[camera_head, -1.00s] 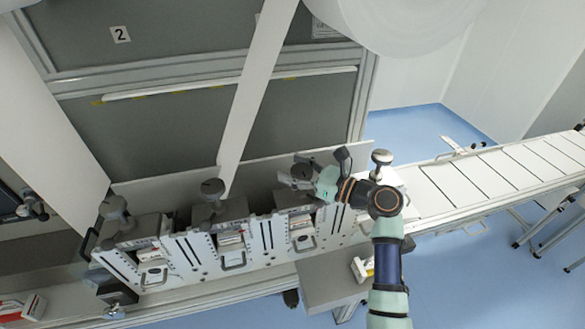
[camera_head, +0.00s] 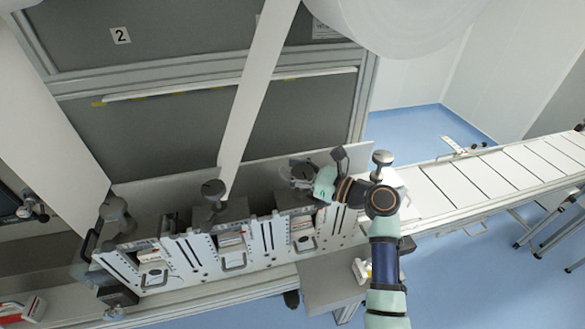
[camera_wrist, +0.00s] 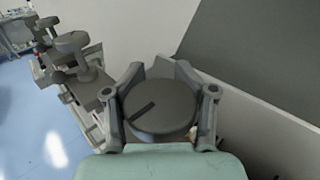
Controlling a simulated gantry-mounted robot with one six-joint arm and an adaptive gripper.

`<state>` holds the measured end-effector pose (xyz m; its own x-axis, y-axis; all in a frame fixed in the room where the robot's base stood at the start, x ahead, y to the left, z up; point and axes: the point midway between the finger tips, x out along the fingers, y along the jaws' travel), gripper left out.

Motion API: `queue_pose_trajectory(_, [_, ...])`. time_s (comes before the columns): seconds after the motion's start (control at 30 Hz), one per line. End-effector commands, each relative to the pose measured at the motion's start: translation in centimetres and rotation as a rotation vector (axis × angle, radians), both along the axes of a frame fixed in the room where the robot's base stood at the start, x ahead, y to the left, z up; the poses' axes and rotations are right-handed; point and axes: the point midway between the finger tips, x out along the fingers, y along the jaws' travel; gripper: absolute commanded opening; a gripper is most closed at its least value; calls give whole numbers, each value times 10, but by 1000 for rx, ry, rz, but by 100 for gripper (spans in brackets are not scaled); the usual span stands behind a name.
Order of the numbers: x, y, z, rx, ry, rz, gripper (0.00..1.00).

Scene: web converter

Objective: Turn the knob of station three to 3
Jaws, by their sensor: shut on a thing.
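My gripper (camera_head: 302,176) is at the rightmost of the three stations in the head view. In the wrist view my gripper (camera_wrist: 160,104) has one finger on each side of a round dark grey knob (camera_wrist: 165,110) and is shut on it. A darker pointer bar on the knob's top slants from lower left to upper right. No scale or numbers around the knob can be read. In the head view the gripper mostly hides this knob. The knobs of the middle station (camera_head: 213,189) and left station (camera_head: 113,208) stand free.
A white panel with slots and handles (camera_head: 265,240) runs along the front of the stations. A white web strip (camera_head: 255,90) comes down behind the middle station. A conveyor (camera_head: 500,170) extends to the right. A grey wall panel (camera_head: 200,130) stands behind.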

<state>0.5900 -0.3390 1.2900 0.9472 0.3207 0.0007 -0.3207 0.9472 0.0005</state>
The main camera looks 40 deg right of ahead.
Motion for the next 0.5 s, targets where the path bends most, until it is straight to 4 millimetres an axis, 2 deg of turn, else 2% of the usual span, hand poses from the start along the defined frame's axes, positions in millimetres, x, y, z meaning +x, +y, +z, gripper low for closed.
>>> queue_pose_trajectory(0.27, [-1, -2, 7, 1, -4, -40, 15])
queue_pose_trajectory(0.5, [0, -5, 13, 3, -2, -175, 15])
